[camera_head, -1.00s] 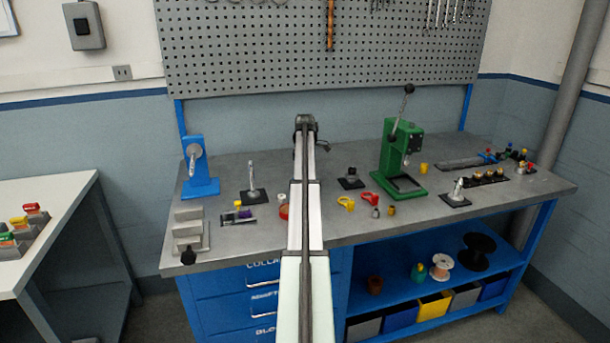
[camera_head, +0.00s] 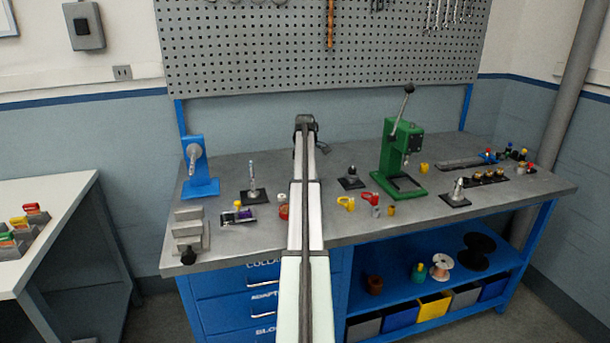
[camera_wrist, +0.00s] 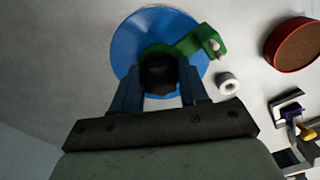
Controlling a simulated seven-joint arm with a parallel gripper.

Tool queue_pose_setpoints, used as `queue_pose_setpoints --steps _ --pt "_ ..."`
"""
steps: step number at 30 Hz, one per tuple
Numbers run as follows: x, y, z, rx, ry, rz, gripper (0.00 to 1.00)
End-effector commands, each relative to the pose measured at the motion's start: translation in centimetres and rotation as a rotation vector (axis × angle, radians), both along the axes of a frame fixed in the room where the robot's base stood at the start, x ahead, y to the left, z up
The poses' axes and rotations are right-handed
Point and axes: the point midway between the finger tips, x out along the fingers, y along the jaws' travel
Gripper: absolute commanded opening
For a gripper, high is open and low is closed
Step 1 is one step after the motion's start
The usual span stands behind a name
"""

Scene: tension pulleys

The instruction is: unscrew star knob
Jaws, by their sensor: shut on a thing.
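In the wrist view my gripper (camera_wrist: 159,88) reaches over a round blue base (camera_wrist: 128,50). Its two fingers are shut on a black star knob (camera_wrist: 159,72), which sits over the base. A green arm (camera_wrist: 196,41) extends from beside the knob to the upper right, with a pale peg at its end. A small white ring-shaped roller (camera_wrist: 228,83) lies just right of the base. The underside of the knob and its thread are hidden. In the head view my own arm hides the gripper and the knob.
A red-rimmed round container (camera_wrist: 291,46) stands to the right in the wrist view, with a fixture holding a purple part (camera_wrist: 292,108) below it. In the head view a green press (camera_head: 401,150) and a blue stand (camera_head: 200,170) stand on the grey bench (camera_head: 350,225).

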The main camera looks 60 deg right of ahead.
Motion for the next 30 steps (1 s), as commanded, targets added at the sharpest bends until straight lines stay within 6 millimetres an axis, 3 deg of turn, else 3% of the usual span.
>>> queue_pose_setpoints --steps 9,14,30 --pt "0.01 0.01 0.0 0.0 0.0 0.005 0.01" --pt "0.01 0.01 0.01 0.0 0.0 0.104 0.01" --pt "0.01 0.0 0.05 0.0 0.0 0.659 0.01"
